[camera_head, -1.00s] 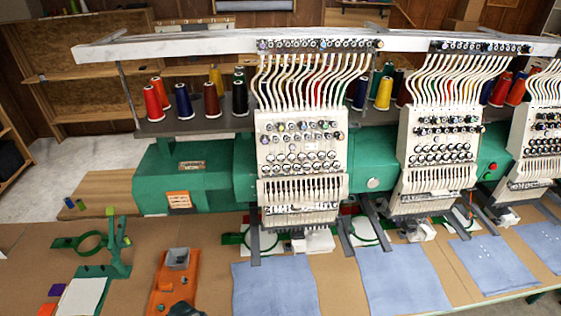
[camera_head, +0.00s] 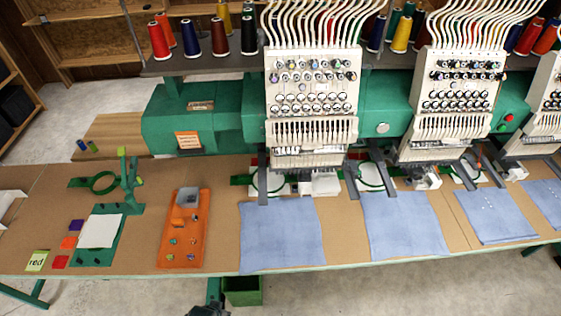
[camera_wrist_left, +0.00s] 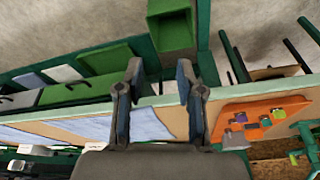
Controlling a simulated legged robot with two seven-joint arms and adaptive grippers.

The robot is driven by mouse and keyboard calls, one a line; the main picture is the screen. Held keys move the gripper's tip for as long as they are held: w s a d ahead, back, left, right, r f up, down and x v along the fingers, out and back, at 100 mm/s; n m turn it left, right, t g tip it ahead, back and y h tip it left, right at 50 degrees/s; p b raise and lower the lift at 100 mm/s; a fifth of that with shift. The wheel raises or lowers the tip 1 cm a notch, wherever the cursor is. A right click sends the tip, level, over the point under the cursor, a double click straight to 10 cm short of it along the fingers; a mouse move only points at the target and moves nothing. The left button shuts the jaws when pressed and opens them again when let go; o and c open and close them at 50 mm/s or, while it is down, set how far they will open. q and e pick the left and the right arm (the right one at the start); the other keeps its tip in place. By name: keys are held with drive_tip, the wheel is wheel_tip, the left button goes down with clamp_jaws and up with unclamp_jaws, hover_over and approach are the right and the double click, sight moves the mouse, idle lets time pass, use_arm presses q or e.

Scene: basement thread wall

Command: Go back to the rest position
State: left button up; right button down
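My left gripper (camera_wrist_left: 160,85) shows in the left wrist view. Its two dark fingers are apart with nothing between them, in front of the table's edge. A small dark part shows at the bottom edge of the head view; I cannot tell whether it belongs to a gripper. My right gripper is not in view.
The table (camera_head: 345,215) holds an orange tray (camera_head: 168,225), blue cloths (camera_head: 280,235), a green stand (camera_head: 132,195) and coloured patches. A multi-head embroidery machine (camera_head: 310,100) stands behind. A green bin (camera_head: 243,291) is below the front edge, also in the left wrist view (camera_wrist_left: 172,32).

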use_arm(q)
drive_tip(key=s+f+g+b, duration=0.1)
drive_tip(key=s+f+b, duration=0.25)
drive_tip(key=f, duration=2.15)
drive_tip(key=s+a+f+g+b, duration=0.1)
drive_tip(key=s+a+f, duration=0.2)
drive_tip(key=s+f, duration=1.3)
drive_tip(key=shift+s+a, duration=0.15)
drive_tip(key=shift+s, duration=0.45)
drive_tip(key=shift+s+f, duration=0.1)
